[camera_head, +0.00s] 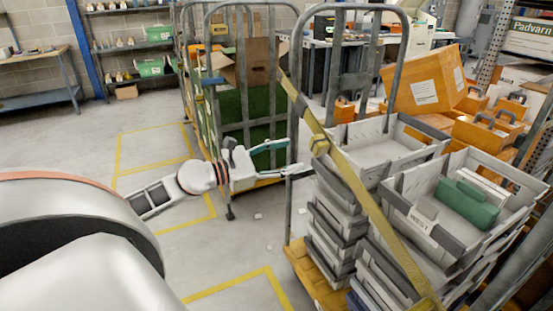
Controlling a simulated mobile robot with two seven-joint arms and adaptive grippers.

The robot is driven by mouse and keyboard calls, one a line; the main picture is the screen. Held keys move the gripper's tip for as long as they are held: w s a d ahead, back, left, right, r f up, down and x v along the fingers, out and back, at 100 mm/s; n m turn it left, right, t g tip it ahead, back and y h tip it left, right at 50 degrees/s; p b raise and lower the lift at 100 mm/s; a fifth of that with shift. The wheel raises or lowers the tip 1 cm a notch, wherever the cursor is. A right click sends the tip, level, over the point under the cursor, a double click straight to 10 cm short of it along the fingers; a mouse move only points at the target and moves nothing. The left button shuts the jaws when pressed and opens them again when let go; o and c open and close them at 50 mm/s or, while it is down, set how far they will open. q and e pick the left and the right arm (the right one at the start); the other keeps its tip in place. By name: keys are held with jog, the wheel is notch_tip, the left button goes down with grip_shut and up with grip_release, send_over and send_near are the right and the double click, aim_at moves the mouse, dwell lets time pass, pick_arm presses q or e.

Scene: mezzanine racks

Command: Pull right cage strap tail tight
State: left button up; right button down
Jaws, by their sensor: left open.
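The right cage (402,60) is a grey tubular roll cage loaded with stacked grey trays. A yellow strap (362,192) runs diagonally from its upper left post down across the trays to the bottom edge of the view. A buckle-like piece (320,145) sits on the strap near the cage's left post. I cannot make out a separate strap tail. My left gripper (283,158) is open and empty, its fingers pointing right, just left of the cage post and the strap's upper part. My right gripper is not in view.
A second cage (208,75) with green panels and cardboard boxes stands behind my left gripper. Orange cases (425,82) are piled behind the trays. The floor (160,145) on the left, marked with yellow lines, is clear. A workbench (40,70) stands far left.

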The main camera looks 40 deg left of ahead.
pick_arm(q)
jog(key=v, duration=0.3)
dwell(0.6)
jog(key=s+d+f+n+y, duration=0.3)
jog(key=s+f+n, duration=0.1)
jog(key=f+n, duration=0.75)
jog(key=s+d+f+n+y, duration=0.2)
jog(key=s+d+f+n, duration=0.1)
jog(key=f+n, duration=0.8)
jog(key=s+d+f+n+g, duration=0.3)
jog(key=s+d+f+n, duration=0.3)
jog(key=d+n, duration=0.3)
jog(key=s+d+f+n+g, duration=0.3)
jog(key=s+d+f+n, duration=0.3)
jog(key=d+f+n, duration=0.3)
jog(key=shift+s+d+f+h, duration=0.3)
jog(key=shift+s+d, duration=0.1)
jog(key=shift+d, duration=0.05)
